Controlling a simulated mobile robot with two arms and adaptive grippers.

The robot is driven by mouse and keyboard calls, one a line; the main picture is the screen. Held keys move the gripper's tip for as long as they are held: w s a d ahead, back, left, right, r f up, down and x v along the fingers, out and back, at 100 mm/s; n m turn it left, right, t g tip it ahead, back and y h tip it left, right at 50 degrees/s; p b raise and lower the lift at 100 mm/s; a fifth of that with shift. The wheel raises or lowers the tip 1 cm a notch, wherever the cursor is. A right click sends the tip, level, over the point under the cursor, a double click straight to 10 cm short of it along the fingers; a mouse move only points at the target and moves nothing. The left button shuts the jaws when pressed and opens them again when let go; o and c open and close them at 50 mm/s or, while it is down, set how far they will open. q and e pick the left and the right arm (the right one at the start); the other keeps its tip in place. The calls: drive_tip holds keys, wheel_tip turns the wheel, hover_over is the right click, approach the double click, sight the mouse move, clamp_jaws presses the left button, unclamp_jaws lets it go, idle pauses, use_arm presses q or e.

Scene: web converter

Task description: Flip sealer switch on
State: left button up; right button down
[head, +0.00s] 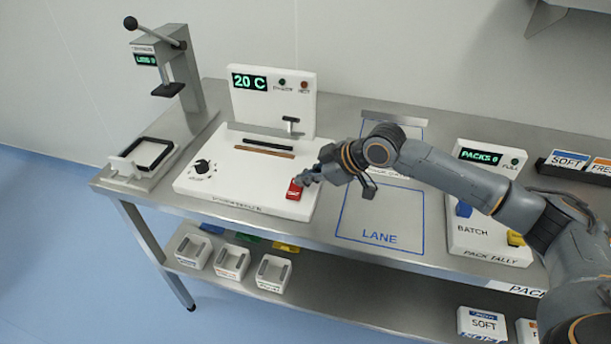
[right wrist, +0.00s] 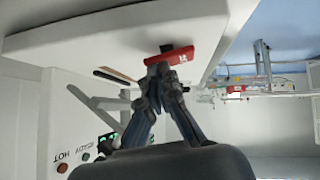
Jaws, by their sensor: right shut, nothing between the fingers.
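The white sealer (head: 240,185) stands on the steel table and its display reads 20 C. Its red switch (head: 294,191) sits at the front right of the sealer's top. My right gripper (head: 303,181) is shut and empty, its fingertips right at the red switch. In the right wrist view the closed fingertips (right wrist: 160,68) meet the near edge of the red switch (right wrist: 190,52); whether they press on it I cannot tell. The sealer also shows in the right wrist view (right wrist: 100,30). My left gripper is not in view.
A black dial (head: 203,167) is on the sealer's left. A lever press (head: 168,70) stands further left. The blue-outlined lane (head: 380,215) to the right is empty beneath my right arm. A pack tally box (head: 487,240) stands beyond it. Several white bins (head: 232,262) sit on the lower shelf.

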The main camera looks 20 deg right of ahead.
drive_tip(key=shift+w, duration=0.1)
drive_tip(key=shift+d+f+g, duration=0.1)
drive_tip(key=shift+f+g, duration=0.2)
drive_tip(key=shift+p, duration=0.3)
